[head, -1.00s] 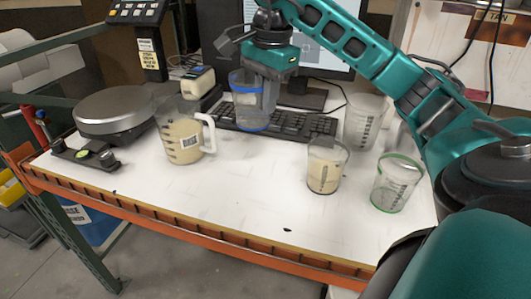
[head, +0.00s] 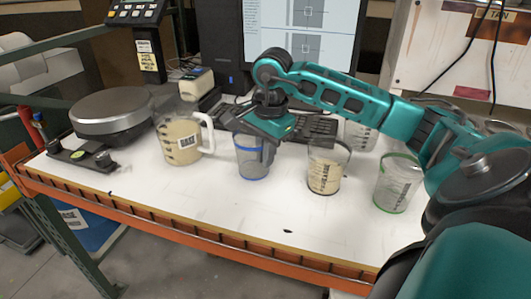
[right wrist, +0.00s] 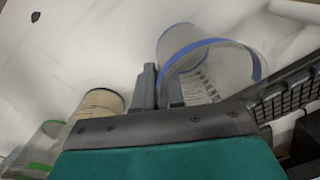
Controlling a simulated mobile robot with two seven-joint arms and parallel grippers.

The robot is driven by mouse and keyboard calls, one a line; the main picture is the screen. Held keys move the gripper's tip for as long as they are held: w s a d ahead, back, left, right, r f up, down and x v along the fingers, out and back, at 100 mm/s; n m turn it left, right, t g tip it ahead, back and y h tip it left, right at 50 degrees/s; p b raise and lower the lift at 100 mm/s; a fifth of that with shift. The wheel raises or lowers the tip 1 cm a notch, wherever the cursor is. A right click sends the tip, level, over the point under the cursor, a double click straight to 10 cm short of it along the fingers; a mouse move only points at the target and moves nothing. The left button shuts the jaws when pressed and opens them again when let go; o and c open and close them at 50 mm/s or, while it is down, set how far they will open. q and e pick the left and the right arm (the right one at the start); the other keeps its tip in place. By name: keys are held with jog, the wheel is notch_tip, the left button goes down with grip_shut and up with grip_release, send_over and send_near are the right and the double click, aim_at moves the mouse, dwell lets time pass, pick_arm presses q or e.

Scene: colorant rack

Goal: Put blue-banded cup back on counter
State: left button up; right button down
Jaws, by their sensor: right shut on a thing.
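The clear blue-banded cup (head: 250,163) is upright over the white counter (head: 150,196), between the handled pitcher and a beige-filled cup. Its base is at or just above the counter; I cannot tell if it touches. My right gripper (head: 269,150) comes down from above and is shut on the cup's wall on its right side. In the right wrist view the cup (right wrist: 198,66) shows its blue band and printed scale beside the fingers (right wrist: 160,76). My left gripper is not in view.
A handled pitcher (head: 178,145) stands left of the cup. A beige-filled cup (head: 324,177) and a green-banded cup (head: 392,190) stand to the right. A round scale (head: 113,112) is at the left, a keyboard (head: 312,128) behind. The counter's front is clear.

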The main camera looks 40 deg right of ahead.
jog(key=shift+f, duration=0.1)
jog(key=c, duration=1.2)
grip_release()
jog(key=shift+c, duration=0.2)
jog(key=shift+r, duration=0.45)
notch_tip(320, 180, up, 11)
jog(key=s+p, duration=0.1)
jog(key=shift+r, duration=0.2)
jog(key=shift+s, duration=0.1)
